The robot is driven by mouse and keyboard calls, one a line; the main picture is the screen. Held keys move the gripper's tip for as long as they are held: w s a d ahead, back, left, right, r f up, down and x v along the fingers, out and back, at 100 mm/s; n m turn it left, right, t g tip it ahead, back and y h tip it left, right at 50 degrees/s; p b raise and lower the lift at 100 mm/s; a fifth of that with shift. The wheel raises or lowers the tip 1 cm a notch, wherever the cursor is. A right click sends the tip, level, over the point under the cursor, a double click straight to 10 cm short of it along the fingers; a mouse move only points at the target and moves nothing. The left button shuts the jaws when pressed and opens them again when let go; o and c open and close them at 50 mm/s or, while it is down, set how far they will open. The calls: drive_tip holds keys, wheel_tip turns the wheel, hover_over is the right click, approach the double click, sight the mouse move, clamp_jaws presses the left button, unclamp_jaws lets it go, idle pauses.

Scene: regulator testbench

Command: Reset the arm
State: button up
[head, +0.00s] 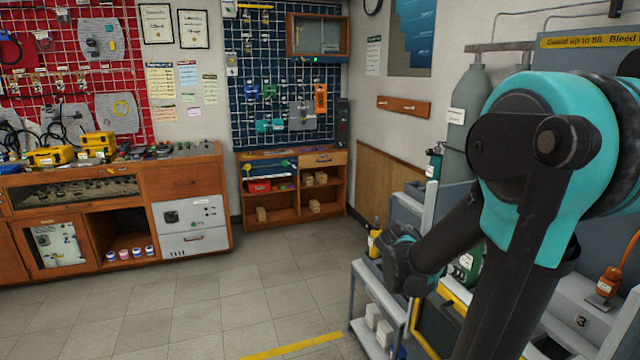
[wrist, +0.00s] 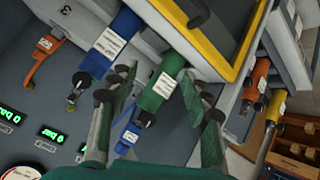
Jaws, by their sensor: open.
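My arm, teal and black, fills the right side of the head view and bends down toward a bench. My gripper (wrist: 168,92) shows in the wrist view with its two green-grey fingers spread apart. It is open. A green cylinder (wrist: 160,92) with a white label appears between the fingers in the picture. I cannot tell whether the fingers touch it. In the head view my arm's links hide the fingers and part of the bench.
In the wrist view, a blue cylinder (wrist: 108,47), an orange fitting (wrist: 42,60) and a yellow-edged frame (wrist: 190,45) are close by. In the head view, a grey gas cylinder (head: 464,125) stands behind my arm. Open tiled floor (head: 200,310) lies to the left.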

drive_tip(key=s+a+f+n+y, duration=0.4)
drive_tip(key=s+a+f, duration=0.1)
drive_tip(key=a, duration=0.3)
drive_tip(key=s+a+f+n+y, duration=0.4)
drive_tip(key=s+a+f+y, duration=0.1)
drive_tip(key=a, duration=0.3)
drive_tip(key=shift+s+y, duration=0.3)
drive_tip(key=shift+s, duration=0.4)
